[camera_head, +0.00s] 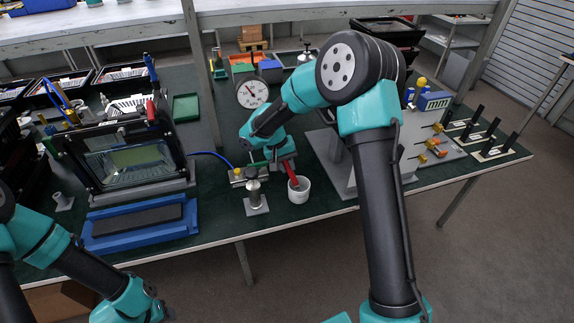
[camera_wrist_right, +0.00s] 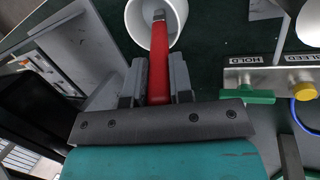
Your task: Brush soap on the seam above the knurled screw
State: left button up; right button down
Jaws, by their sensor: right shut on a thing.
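My right gripper (camera_head: 285,168) is shut on the red handle of a brush (camera_wrist_right: 159,60). The handle lies between both fingers in the right wrist view, where the gripper (camera_wrist_right: 158,85) also shows. The brush's far end is inside a white cup (camera_head: 299,195), which also shows in the wrist view (camera_wrist_right: 133,18). Its bristles are hidden. A black-framed floodlight housing (camera_head: 92,183) with a glass front stands tilted on a grey base at the left. I cannot make out the knurled screw or its seam.
A valve block with a green lever (camera_wrist_right: 247,97) and yellow knob (camera_wrist_right: 303,91) is beside the cup. A blue hose (camera_head: 212,154) runs to the housing. A gauge (camera_head: 252,92) stands behind. A blue tray (camera_head: 95,240) lies before the housing.

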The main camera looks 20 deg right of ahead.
jog(key=shift+r, duration=3.5)
jog(key=a+f, duration=0.2)
jog(key=a, duration=0.4)
jog(key=shift+w+a+f, duration=0.15)
jog(key=shift+a+f, duration=0.05)
jog(key=shift+f, duration=0.2)
